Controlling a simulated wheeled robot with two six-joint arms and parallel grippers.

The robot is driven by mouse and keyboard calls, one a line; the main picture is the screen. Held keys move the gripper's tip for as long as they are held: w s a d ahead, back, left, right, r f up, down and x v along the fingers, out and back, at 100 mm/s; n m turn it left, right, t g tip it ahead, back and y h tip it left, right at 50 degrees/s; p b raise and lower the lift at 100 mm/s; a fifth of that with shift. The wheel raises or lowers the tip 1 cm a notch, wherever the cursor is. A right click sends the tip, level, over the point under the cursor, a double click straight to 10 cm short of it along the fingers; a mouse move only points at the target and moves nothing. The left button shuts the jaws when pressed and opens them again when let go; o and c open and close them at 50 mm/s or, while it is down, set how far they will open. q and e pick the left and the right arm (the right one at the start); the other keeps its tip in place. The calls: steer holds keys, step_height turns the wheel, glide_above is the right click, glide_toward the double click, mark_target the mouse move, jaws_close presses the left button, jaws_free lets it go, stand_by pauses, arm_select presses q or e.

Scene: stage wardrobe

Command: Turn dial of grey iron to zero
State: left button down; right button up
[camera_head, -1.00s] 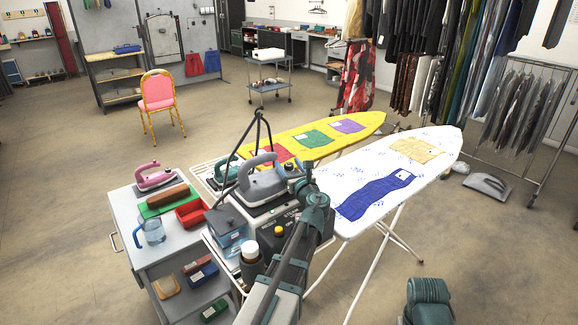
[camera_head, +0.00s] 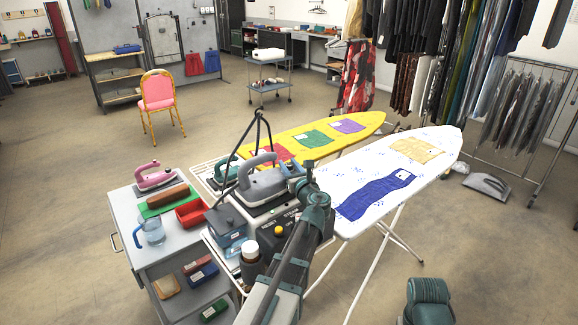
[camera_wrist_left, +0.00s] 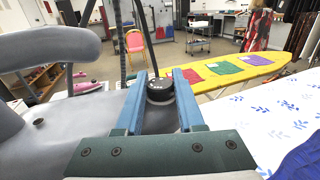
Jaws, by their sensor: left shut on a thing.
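The grey iron (camera_head: 262,185) stands on the ironing station, its large handle up. It also fills the left side of the left wrist view (camera_wrist_left: 40,105). Its black round dial (camera_wrist_left: 159,88) sits between the blue fingers of my left gripper (camera_wrist_left: 160,86), which are shut on its sides. In the head view my left gripper (camera_head: 291,169) reaches the right end of the iron and hides the dial. The dial's marks are too small to read. My right gripper is not in view.
A teal iron (camera_head: 224,174) stands close behind. Yellow (camera_head: 365,125) and white (camera_head: 440,150) ironing boards extend right. A black cord hangs above the iron.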

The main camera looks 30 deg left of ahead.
arm_select(q)
steer(key=shift+w, duration=0.1)
steer(key=n+g+y, duration=0.1)
steer(key=g, duration=0.1)
steer(key=n+g+y, duration=0.1)
steer(key=n+g, duration=0.1)
steer(key=shift+w+y, duration=0.2)
steer(key=shift+y, duration=0.1)
steer(key=n+g, duration=0.2)
steer(key=g, duration=0.1)
steer(key=n+g+y, duration=0.1)
steer(key=g, duration=0.1)
steer(key=shift+n+g+y, duration=0.3)
steer(key=shift+n+g, duration=0.1)
steer(key=n+g, duration=0.4)
steer(key=g, duration=0.2)
steer(key=shift+s+n+g+h, duration=0.2)
steer(key=shift+n+g+h, duration=0.75)
steer(key=shift+g, duration=0.75)
steer(key=shift+s+n+g, duration=0.1)
steer(key=shift+n+g, duration=0.2)
steer(key=shift+n, duration=0.05)
